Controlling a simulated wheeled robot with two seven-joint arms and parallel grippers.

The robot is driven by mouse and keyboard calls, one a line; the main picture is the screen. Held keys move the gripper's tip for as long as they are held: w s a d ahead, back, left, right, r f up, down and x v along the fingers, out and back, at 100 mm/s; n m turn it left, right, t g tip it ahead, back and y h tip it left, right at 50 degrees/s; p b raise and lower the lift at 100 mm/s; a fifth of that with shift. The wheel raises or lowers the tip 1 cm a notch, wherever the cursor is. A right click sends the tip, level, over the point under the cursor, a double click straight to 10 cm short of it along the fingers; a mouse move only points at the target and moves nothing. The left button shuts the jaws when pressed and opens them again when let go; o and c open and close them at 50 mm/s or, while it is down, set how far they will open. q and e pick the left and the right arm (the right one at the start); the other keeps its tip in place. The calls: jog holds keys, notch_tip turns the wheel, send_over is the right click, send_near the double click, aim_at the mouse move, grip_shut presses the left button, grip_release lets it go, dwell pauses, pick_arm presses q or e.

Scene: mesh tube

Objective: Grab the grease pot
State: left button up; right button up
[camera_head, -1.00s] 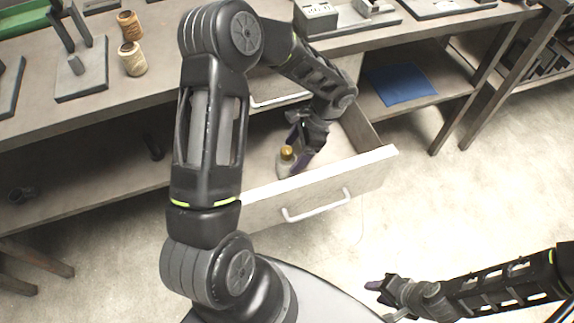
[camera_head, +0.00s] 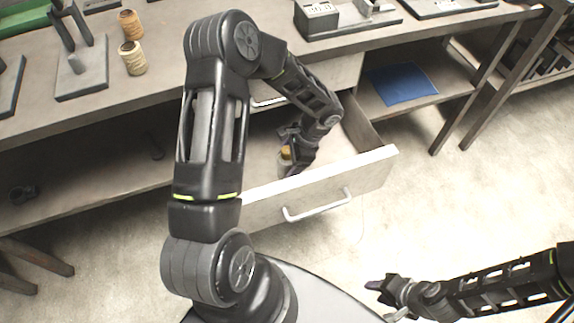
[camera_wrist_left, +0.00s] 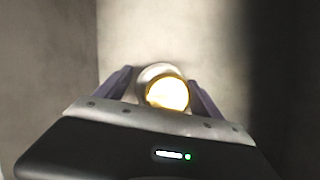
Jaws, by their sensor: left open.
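The grease pot (camera_head: 284,161) is a small pale pot with a golden-yellow cap. It stands inside the open drawer (camera_head: 318,193), near its front panel. My left gripper (camera_head: 291,152) reaches down into the drawer at the pot and partly hides it in the head view. In the left wrist view, the pot's golden cap (camera_wrist_left: 167,93) sits between the two purple fingers, with a small gap visible on the right side. The left gripper is open around the pot. My right gripper (camera_head: 377,288) is low at the right, away from the drawer, empty; its finger opening is unclear.
The workbench (camera_head: 200,62) above holds two thread-like spools (camera_head: 131,57) and metal stands (camera_head: 82,75). A blue folder (camera_head: 402,84) lies on the shelf to the right. The drawer's side walls and front panel border my left gripper. The drawer floor around the pot looks clear.

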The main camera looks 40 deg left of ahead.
pick_arm(q)
jog(key=shift+c, duration=0.3)
grip_shut()
dwell(0.9)
